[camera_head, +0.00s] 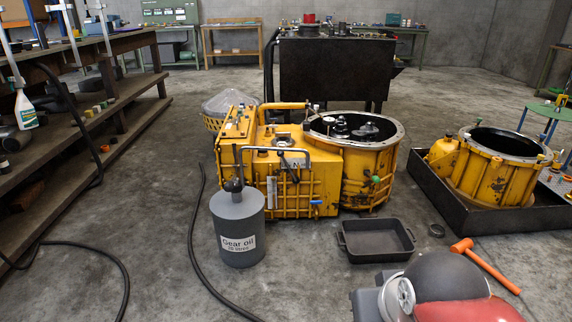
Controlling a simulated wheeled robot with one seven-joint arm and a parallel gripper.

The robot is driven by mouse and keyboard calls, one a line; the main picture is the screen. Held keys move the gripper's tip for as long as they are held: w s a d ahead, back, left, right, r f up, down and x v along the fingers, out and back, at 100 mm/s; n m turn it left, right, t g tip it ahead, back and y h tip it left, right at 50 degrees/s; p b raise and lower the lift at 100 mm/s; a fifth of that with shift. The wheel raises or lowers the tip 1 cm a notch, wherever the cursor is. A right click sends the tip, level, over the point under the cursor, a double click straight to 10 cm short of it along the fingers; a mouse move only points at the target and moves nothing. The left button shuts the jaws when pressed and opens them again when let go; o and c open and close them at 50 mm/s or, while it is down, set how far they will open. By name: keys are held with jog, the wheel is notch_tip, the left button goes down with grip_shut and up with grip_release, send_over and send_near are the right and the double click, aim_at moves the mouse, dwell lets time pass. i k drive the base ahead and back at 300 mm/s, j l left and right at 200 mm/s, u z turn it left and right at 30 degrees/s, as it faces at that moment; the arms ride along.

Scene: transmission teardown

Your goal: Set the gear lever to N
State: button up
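The yellow transmission housing (330,185) stands on the floor in the middle of the head view. A small light plate with a letter that looks like N (295,163) is on its upper front. Bent metal bars and small handles are around this plate, and I cannot tell for sure which is the gear lever or which position it is set to. A blue-handled valve (316,202) sits low on the front. My gripper is not in view, and nothing is seen touching the housing.
A grey gear oil can (239,229) stands close in front of the housing's left side. A black hose (197,245) runs along the floor. A second yellow casing (495,165) sits in a large tray.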

aim_at(296, 180)
jog(key=i+u, duration=0.4)
jog(key=i, duration=2.15)
